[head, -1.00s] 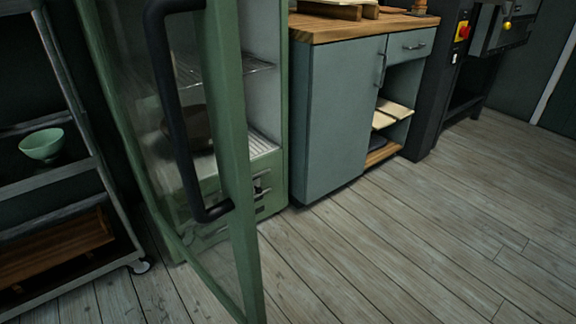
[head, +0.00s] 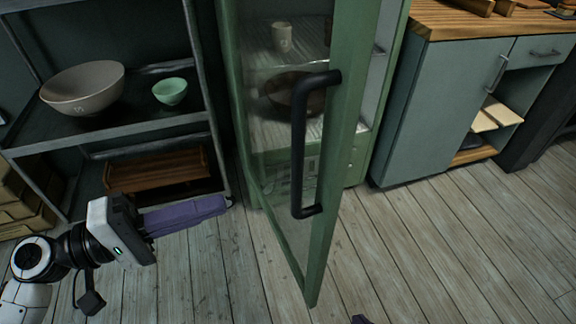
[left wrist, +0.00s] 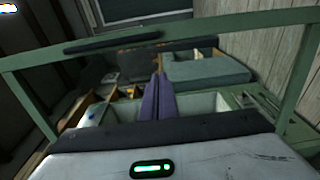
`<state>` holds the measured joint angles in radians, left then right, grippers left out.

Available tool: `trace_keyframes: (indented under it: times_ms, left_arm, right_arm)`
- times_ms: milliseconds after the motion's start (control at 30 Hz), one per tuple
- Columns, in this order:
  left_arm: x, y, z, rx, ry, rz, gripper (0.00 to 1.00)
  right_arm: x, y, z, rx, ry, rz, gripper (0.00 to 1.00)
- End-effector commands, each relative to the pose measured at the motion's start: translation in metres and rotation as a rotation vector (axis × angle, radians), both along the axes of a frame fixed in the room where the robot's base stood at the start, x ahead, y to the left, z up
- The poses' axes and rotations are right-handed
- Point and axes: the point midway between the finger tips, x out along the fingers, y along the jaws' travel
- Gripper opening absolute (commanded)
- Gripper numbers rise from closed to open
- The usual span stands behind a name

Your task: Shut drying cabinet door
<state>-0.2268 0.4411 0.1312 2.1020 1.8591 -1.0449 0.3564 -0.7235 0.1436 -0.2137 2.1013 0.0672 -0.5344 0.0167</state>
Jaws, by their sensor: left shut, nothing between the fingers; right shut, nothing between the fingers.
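The green drying cabinet (head: 357,170) stands in the middle of the head view. Its glass door (head: 345,130) hangs open, swung out toward me, with a black bar handle (head: 298,150) on it. My left gripper (head: 226,203) is shut and empty, left of the door and apart from the handle. In the left wrist view its purple fingers (left wrist: 160,78) point toward the green door frame (left wrist: 225,30), with the dark handle (left wrist: 115,42) beyond. My right gripper (head: 360,319) shows only as a dark purple tip at the bottom edge, right of the door's lower corner.
A dark shelf rack (head: 110,135) left of the cabinet holds a beige bowl (head: 84,88) and a green bowl (head: 170,92). A grey-green workbench (head: 440,115) stands right of the cabinet. A cup (head: 282,37) and a brown bowl (head: 290,92) are inside the cabinet. The wooden floor at front right is clear.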

Motion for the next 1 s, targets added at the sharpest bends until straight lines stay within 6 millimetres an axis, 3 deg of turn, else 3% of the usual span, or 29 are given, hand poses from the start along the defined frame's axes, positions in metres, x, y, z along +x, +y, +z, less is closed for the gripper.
trace_keyframes:
  times_ms: [167,633,800,1000]
  left_arm:
    - [0.008,-0.017,0.004,-0.014,-0.001,-0.002,0.00]
    - [0.048,-0.103,0.004,-0.013,-0.001,-0.002,0.00]
    - [0.056,-0.120,0.003,-0.010,0.001,-0.001,0.00]
    - [0.059,-0.126,0.002,-0.008,0.001,-0.001,0.00]
  right_arm:
    - [0.000,-0.001,0.000,-0.002,0.000,-0.001,0.00]
    - [0.000,-0.001,0.003,-0.009,0.005,0.003,0.00]
    - [0.000,-0.001,0.003,-0.009,0.005,0.004,0.00]
    - [0.000,-0.001,0.003,-0.009,0.005,0.004,0.00]
